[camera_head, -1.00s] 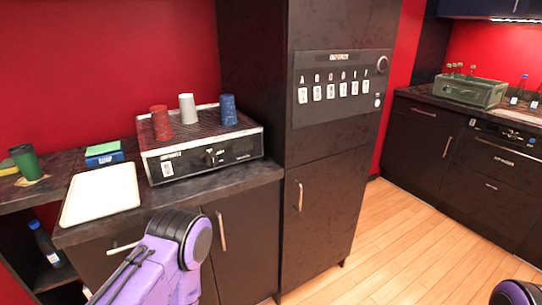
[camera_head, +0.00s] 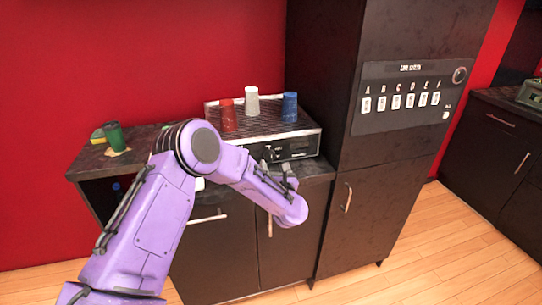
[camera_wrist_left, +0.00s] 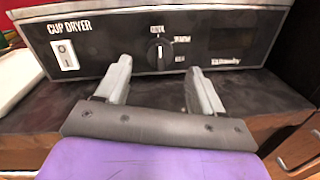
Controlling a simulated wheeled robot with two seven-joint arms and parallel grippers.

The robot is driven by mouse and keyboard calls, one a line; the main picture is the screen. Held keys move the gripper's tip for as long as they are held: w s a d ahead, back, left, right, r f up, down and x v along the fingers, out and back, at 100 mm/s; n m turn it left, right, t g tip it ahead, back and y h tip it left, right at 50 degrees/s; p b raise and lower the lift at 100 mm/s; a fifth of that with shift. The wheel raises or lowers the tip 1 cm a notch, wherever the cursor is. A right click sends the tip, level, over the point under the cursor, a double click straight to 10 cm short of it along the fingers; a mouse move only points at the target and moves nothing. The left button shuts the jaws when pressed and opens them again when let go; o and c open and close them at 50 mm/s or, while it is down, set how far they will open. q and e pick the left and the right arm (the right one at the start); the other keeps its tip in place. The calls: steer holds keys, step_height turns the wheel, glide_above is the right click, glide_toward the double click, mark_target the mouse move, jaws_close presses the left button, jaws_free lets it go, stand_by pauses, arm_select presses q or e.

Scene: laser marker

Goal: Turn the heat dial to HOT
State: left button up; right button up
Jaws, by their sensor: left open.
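A light mark on the dial looks near vertical; I cannot tell which end points. My left gripper (camera_wrist_left: 157,78) is open and empty. Its two fingers point at the panel, one lower left and one lower right of the dial, apparently short of it. In the head view the left gripper (camera_head: 277,167) is before the dryer.
A red cup (camera_head: 228,115), a white cup (camera_head: 252,101) and a blue cup (camera_head: 289,106) stand upside down on the dryer. A white switch (camera_wrist_left: 65,55) is left on its panel. A tall dark cabinet (camera_head: 360,200) stands close on the right. A green cup (camera_head: 114,136) is at left.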

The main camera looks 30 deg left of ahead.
mark_target(271, 158)
arm_select(q)
steer(key=p+x, duration=0.1)
steer(key=x, duration=0.4)
steer(key=shift+c, duration=0.4)
steer(key=c, duration=1)
steer(key=shift+a, duration=0.15)
